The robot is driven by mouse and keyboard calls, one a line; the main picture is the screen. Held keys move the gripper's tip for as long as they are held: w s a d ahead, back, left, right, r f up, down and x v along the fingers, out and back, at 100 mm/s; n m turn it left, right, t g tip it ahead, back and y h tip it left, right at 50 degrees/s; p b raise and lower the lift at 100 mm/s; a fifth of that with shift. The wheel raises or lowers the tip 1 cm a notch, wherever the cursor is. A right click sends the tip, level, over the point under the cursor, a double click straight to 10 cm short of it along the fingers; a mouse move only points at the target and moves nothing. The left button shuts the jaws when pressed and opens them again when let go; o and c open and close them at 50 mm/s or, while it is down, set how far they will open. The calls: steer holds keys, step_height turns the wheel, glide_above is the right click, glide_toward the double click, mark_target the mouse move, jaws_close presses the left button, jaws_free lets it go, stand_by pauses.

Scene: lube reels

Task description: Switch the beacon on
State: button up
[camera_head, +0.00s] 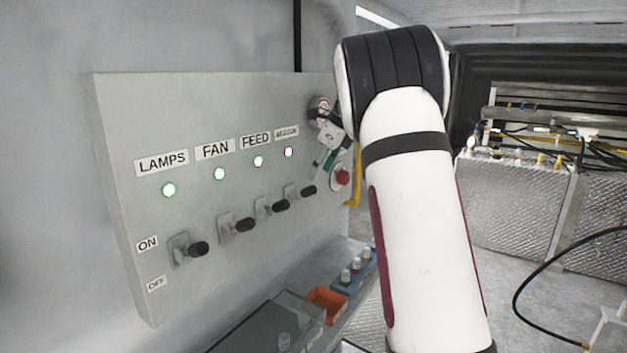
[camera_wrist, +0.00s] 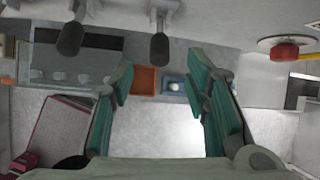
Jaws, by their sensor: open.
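The beacon switch is the rightmost lever on the grey panel, with a black knob (camera_head: 308,190) below the small beacon label (camera_head: 287,132). My gripper (camera_head: 322,168) is in front of the panel, just above and beside that knob, partly hidden by my arm. In the wrist view my gripper (camera_wrist: 157,82) has its teal fingers apart with nothing between them. The beacon knob (camera_wrist: 160,49) shows at the top, in line with the gap, apart from the fingers.
The feed knob (camera_head: 281,206), fan knob (camera_head: 244,224) and lamps knob (camera_head: 199,249) stand left, under green lights. A red push button (camera_head: 342,178) sits close right of the beacon lever. Below are an orange bin (camera_head: 327,304) and a blue rack (camera_head: 350,285).

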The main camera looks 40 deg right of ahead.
steer(key=shift+v, duration=1.1)
steer(key=s+a+r+n, duration=0.3)
steer(key=s+a+n, duration=1.3)
steer(key=a, duration=0.5)
steer(key=s+a+f+n, duration=0.4)
steer(key=s+n, duration=0.3)
steer(key=s, duration=0.2)
steer(key=s+a+f+n, duration=0.4)
steer(key=s+n, duration=0.3)
steer(key=s, duration=0.3)
steer(key=shift+s+a+f+g+h, duration=0.15)
steer(key=shift+a+f+g+h, duration=0.2)
steer(key=shift+f, duration=0.5)
